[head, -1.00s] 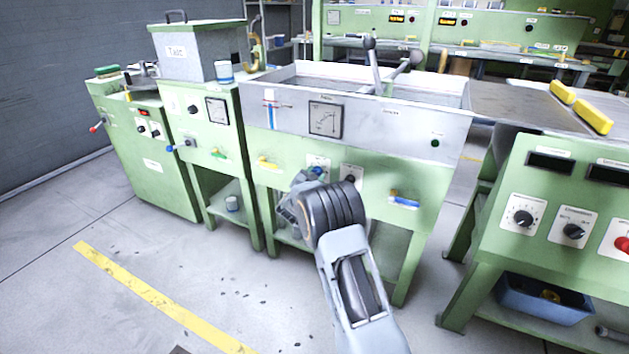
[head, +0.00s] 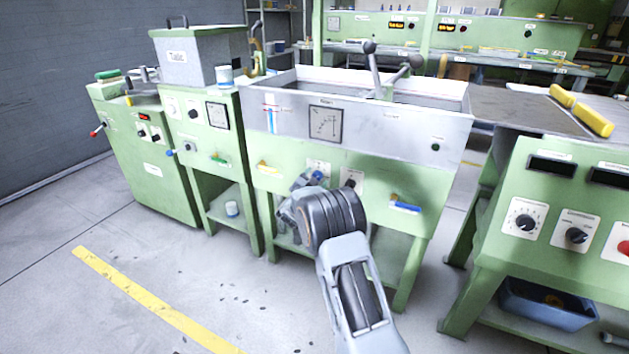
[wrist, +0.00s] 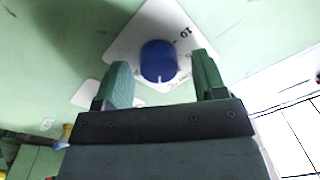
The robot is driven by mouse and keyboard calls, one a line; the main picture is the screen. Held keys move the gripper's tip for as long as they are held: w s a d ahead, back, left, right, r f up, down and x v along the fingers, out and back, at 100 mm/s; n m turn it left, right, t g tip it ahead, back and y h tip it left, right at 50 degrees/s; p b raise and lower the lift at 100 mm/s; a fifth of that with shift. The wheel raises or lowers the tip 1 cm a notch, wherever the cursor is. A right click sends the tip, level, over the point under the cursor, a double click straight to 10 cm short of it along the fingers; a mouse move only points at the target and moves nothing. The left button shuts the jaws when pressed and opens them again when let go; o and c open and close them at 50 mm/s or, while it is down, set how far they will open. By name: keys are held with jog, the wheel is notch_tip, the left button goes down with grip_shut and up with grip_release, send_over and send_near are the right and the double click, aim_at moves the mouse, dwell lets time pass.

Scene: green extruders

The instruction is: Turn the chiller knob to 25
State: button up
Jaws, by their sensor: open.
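The blue knob (wrist: 158,60) sits on a white dial plate (wrist: 125,47) on a green panel in the wrist view. A "10" is printed on the plate, up and right of the knob. A thin white mark shows at the knob's lower edge; other print is too small to read. My gripper (wrist: 161,66) is open, with one green finger left of the knob and one right of it. I cannot tell whether either touches it. In the head view the blue knob (head: 317,175) shows just beyond my gripper (head: 298,196), on the front of the metal bath's green cabinet.
A black knob on a white plate (head: 351,182) is right of the blue knob. A yellow valve handle (head: 268,170) and a blue one (head: 405,207) stick out on either side. The metal bath (head: 375,127) is above.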

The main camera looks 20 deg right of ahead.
jog(key=p+v, duration=0.3)
jog(key=v, duration=1.1)
jog(key=shift+w, duration=0.1)
jog(key=s+a+r+n+y+p, duration=0.2)
jog(key=r+n+y+p, duration=0.15)
jog(key=r+p, duration=0.4)
jog(key=s+a+r+n+y+p, duration=0.25)
jog(key=r+y+p, duration=0.25)
jog(key=r, duration=0.5)
jog(key=s+a+r+n+y+p, duration=0.2)
jog(key=a+r+n+y+p, duration=0.15)
jog(key=r+p, duration=0.4)
jog(key=s+d+r+n+g+p, duration=0.1)
jog(key=s+r+n+g+p, duration=0.1)
jog(key=s, duration=0.6)
jog(key=s+d+r+n+g+p, duration=0.1)
jog(key=s+r+n+g+p, duration=0.1)
jog(key=s+r+g+p, duration=0.2)
jog(key=s+d+r+n+g+y+p, duration=0.1)
jog(key=s+r+p, duration=0.4)
jog(key=s, duration=0.6)
notch_tip(320, 180, up, 2)
jog(key=shift+s+d+r+n+g+p, duration=0.2)
jog(key=shift+s+n+g+p, duration=0.2)
jog(key=shift+n+g, duration=0.6)
